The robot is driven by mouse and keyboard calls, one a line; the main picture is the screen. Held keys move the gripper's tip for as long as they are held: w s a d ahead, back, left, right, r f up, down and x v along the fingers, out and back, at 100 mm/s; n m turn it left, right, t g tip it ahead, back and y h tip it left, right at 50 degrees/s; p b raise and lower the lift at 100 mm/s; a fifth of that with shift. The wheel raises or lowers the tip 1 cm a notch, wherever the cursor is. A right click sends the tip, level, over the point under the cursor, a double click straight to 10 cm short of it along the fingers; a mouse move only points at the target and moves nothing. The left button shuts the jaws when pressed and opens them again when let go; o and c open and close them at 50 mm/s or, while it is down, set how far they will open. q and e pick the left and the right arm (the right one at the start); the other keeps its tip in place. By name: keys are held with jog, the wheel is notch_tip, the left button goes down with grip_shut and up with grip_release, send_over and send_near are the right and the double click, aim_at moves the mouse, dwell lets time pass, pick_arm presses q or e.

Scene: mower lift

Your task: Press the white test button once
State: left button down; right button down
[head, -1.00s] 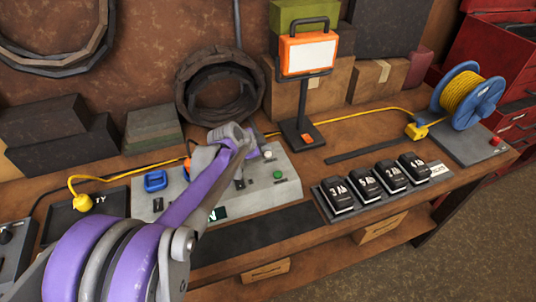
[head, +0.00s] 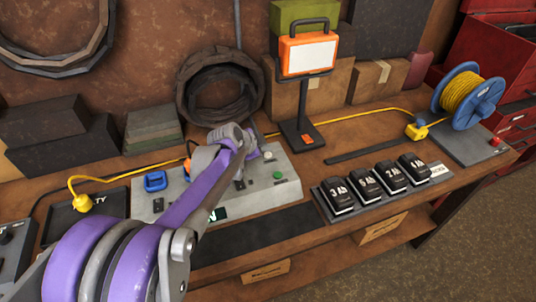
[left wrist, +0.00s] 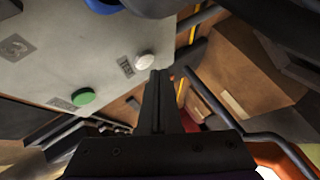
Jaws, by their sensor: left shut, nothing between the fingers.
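The white test button (head: 268,154) is a small round knob on the sloped top of a grey control box (head: 284,188). It also shows in the left wrist view, where the white button (left wrist: 145,62) sits beside a small printed label. My left gripper (left wrist: 160,76) is shut and empty, with its fingertips close beside the white button in that view. I cannot tell whether they touch it. In the head view my purple and grey left arm covers the middle of the box, and the fingertips are hard to make out. My right gripper is not in view.
A green button (head: 278,175) and a blue part (head: 155,181) are also on the box. An orange work lamp (head: 305,55) stands just behind it on the bench. Several black batteries (head: 337,195) sit to the right. A yellow cable (head: 355,118) runs behind.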

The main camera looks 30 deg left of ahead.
aim_at(265, 156)
pick_arm(q)
jog(key=shift+f, duration=0.1)
dwell(0.6)
jog(key=shift+f, duration=0.35)
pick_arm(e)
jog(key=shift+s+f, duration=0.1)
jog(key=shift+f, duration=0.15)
pick_arm(q)
jog(key=shift+f+b, duration=0.4)
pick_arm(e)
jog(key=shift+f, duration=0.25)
pick_arm(q)
jog(key=shift+r, duration=0.1)
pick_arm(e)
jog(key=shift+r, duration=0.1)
pick_arm(q)
jog(key=shift+r+p, duration=0.65)
jog(key=shift+r, duration=0.1)
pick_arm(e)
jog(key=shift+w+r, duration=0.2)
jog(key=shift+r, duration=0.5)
